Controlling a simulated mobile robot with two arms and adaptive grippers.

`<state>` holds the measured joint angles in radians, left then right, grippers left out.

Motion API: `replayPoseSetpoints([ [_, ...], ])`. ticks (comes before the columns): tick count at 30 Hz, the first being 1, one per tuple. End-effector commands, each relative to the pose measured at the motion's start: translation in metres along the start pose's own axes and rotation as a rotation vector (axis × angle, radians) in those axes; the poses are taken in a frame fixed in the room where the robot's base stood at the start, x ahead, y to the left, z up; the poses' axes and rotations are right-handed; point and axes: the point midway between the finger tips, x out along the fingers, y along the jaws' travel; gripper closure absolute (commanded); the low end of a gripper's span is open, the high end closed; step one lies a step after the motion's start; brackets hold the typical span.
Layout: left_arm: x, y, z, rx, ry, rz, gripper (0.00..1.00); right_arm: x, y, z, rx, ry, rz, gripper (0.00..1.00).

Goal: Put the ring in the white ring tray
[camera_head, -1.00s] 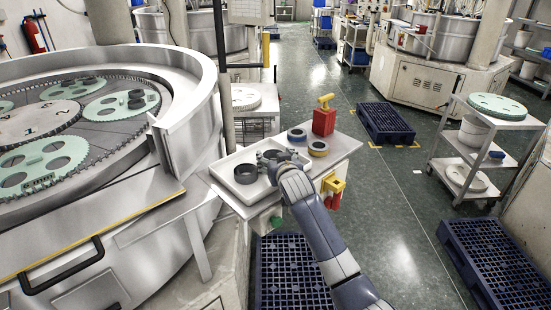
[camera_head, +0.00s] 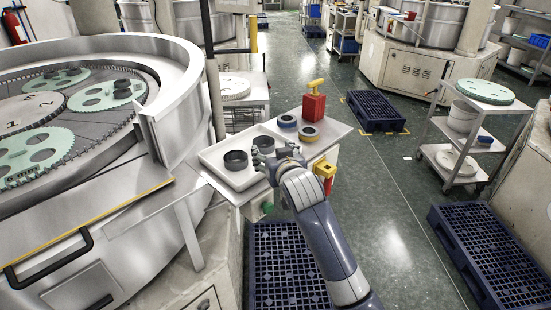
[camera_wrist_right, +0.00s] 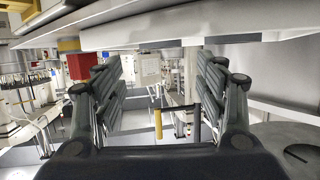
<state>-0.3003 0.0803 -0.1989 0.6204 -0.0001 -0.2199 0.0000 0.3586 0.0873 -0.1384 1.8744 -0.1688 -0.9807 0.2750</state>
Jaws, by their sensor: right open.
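The white ring tray (camera_head: 212,156) lies on the bench top beside the big lapping machine. A dark ring (camera_head: 236,160) lies flat in it. A second dark ring (camera_head: 264,144) lies in its right part, just beyond my right gripper. My right gripper (camera_head: 260,161) is above the tray's right side, between and near the two rings, with its hand partly covering the tray edge. In the right wrist view its two fingers (camera_wrist_right: 160,100) are wide apart with nothing between them. My left gripper is out of view.
A blue-banded ring (camera_head: 287,121) and a yellow-banded ring (camera_head: 309,132) lie on the bench to the right of the tray. A red container with a yellow top (camera_head: 314,106) stands behind them. The lapping machine's rim (camera_head: 185,95) rises close on the left.

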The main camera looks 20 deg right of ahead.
Motion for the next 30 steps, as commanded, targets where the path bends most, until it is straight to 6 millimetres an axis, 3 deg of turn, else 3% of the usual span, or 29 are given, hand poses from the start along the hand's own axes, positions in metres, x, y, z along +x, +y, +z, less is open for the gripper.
replayPoseSetpoints([
  [9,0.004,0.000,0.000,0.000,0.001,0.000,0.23,-0.024,0.000,0.000,0.001,0.000,0.000,0.34],
  [30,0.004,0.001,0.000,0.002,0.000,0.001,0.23,-0.025,0.000,0.000,0.000,0.000,0.000,0.34],
])
